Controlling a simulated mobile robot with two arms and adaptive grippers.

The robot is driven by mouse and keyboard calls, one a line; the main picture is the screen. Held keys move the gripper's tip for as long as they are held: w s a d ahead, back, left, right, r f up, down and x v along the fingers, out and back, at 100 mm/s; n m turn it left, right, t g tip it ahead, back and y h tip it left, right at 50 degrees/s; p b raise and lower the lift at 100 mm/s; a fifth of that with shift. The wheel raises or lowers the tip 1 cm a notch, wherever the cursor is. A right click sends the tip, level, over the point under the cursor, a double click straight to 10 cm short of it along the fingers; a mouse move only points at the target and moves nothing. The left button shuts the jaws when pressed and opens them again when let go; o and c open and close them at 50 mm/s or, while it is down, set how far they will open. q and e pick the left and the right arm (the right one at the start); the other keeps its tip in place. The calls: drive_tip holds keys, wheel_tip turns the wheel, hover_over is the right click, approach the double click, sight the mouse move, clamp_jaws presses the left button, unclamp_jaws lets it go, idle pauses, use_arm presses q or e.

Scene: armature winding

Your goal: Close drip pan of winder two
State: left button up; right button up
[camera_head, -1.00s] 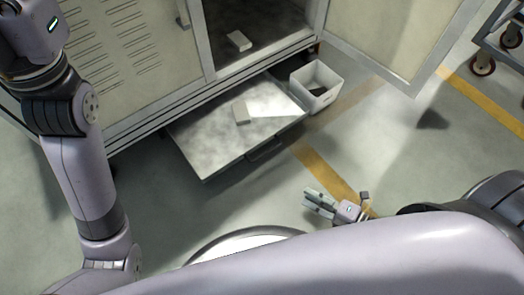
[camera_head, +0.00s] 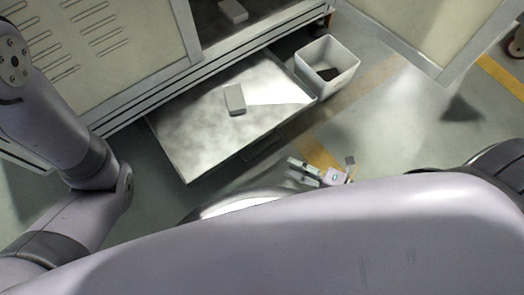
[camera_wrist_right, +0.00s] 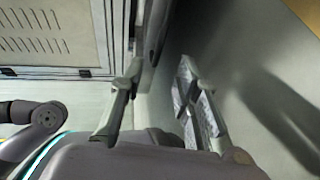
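The drip pan (camera_head: 190,150) is a flat metal tray pulled out from under the winder cabinet (camera_head: 120,52) in the head view. A dark handle (camera_head: 262,148) sits on its front edge. A small pale block (camera_head: 235,99) lies on the pan. My right gripper (camera_head: 298,171) is low, just in front of the pan's right front side, apart from the handle in this view. In the right wrist view its two fingers (camera_wrist_right: 158,90) are spread with nothing between them. My left gripper is out of the head view; only the left arm shows.
A white open bin (camera_head: 328,66) with dark contents stands on the floor right of the pan. Another block (camera_head: 233,11) lies inside the cabinet. The cabinet door (camera_head: 415,30) hangs open at the right.

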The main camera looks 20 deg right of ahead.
sight(262, 151)
drive_tip(key=b+x, duration=0.4)
drive_tip(key=x, duration=0.6)
drive_tip(key=shift+w+a+f+b, duration=0.1)
drive_tip(key=shift+w+f+b, duration=0.1)
drive_tip(key=shift+b, duration=0.15)
drive_tip(key=shift+w+a, duration=0.5)
drive_tip(key=shift+w, duration=0.05)
clamp_jaws()
